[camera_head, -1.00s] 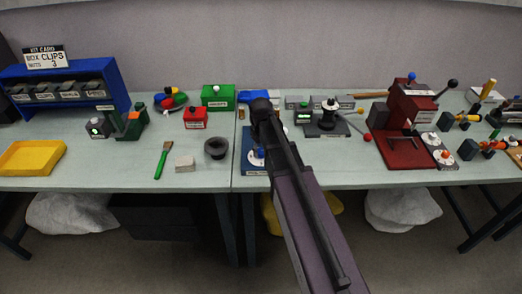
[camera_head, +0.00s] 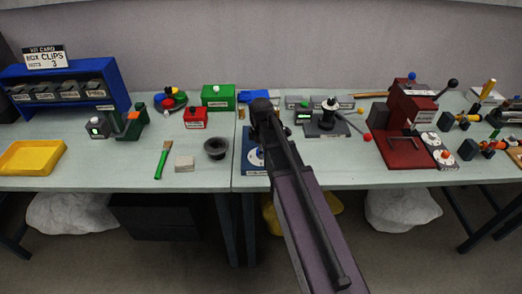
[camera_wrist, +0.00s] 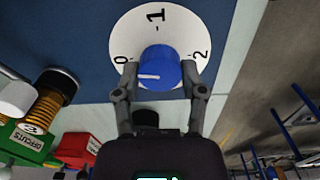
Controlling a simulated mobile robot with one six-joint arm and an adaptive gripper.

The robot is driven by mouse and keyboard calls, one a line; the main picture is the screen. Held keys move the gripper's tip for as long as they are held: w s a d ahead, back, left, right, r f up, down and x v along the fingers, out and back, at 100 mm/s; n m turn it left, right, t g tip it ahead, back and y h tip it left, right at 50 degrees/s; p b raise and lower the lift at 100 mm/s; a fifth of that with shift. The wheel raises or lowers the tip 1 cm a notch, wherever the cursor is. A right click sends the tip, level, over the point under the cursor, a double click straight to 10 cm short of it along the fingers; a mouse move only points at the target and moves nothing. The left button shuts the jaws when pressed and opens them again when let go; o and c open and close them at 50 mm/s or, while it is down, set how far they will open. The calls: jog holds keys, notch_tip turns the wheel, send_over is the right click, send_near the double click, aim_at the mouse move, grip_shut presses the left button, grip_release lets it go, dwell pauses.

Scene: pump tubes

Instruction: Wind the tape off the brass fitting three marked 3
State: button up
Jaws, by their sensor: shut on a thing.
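My gripper (camera_wrist: 160,72) is shut on a blue knob (camera_wrist: 158,60), with one finger on each side of it. The knob sits on a white dial (camera_wrist: 133,27) marked 0, 1 and 2, and its white line points left in the wrist view. A ridged brass fitting (camera_wrist: 52,94) with a dark end shows at the left of the wrist view, near a mark 3 (camera_wrist: 34,128). Whether tape is on it is unclear. In the head view a small brass piece (camera_head: 241,113) stands left of my arm. My gripper's fingers are hidden there behind my arm.
The dial's blue base (camera_head: 250,170) is at the table's front edge. A dark cup (camera_head: 215,148), a red box (camera_head: 195,118) and a green box (camera_head: 217,97) stand to the left. A red press (camera_head: 405,120) stands to the right.

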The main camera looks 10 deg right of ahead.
jog(key=shift+n, duration=1.1)
jog(key=o, duration=1.2)
jog(key=shift+c, duration=0.2)
jog(key=shift+m, duration=0.4)
